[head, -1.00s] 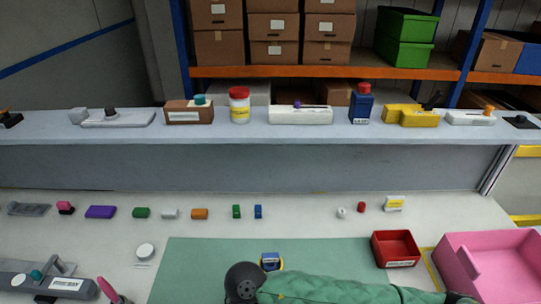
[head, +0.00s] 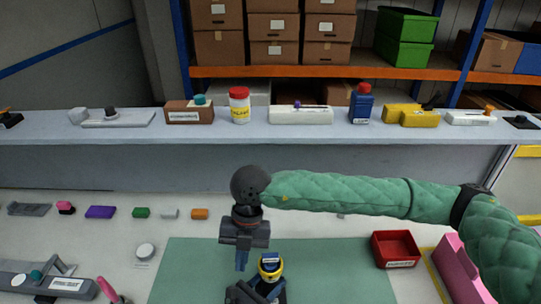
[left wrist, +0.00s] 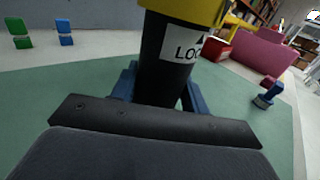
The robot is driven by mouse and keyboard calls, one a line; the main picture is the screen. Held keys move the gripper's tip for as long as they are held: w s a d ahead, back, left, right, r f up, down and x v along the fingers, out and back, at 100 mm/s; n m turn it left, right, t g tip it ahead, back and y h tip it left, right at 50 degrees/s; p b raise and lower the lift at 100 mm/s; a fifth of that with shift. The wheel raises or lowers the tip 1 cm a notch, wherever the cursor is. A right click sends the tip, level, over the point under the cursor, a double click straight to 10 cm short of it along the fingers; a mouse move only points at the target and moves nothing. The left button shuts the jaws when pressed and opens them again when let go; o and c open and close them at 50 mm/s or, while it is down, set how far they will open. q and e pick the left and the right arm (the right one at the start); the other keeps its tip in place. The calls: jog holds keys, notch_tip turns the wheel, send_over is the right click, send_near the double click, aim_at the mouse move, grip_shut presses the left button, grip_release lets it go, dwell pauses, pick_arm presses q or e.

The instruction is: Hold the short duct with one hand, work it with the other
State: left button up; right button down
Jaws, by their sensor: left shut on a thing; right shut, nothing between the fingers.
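The short duct (left wrist: 168,62) appears in the left wrist view as an upright black cylinder with a white label, partly cut off, and a yellow collar. In the head view its yellow top (head: 270,272) shows with a labelled blue part on it. My left gripper (head: 258,292) is shut on it at the bottom of the head view, over the green mat. My right gripper (head: 241,268) is shut and empty, fingers down, just left of the duct's top and apart from it in the picture. The duct's lower end is hidden.
The green mat (head: 340,270) is clear right of the duct. A red bin (head: 396,249) and a partly covered pink bin (head: 450,260) stand at right. Small blocks line the back left, including an orange one (head: 200,214). A small red and blue object (left wrist: 265,95) shows in the left wrist view.

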jog(key=w+d+r+t+h, duration=0.25)
jog(key=w+d+t, duration=0.2)
jog(key=w, duration=0.25)
notch_tip(320, 180, down, 6)
jog(key=shift+d+f+g+y, duration=0.2)
jog(key=shift+g+y, duration=0.15)
jog(key=shift+y, duration=0.1)
jog(key=shift+s+d, duration=0.1)
jog(key=shift+s, duration=0.15)
dwell(0.9)
jog(key=shift+w+d, duration=0.2)
jog(key=shift+d, duration=0.7)
jog(key=shift+s+d, duration=0.25)
jog(key=shift+d, duration=0.55)
dwell(0.4)
jog(key=shift+w, duration=0.1)
notch_tip(320, 180, up, 6)
jog(key=shift+w+d, duration=0.2)
jog(key=shift+w, duration=0.15)
dwell(0.6)
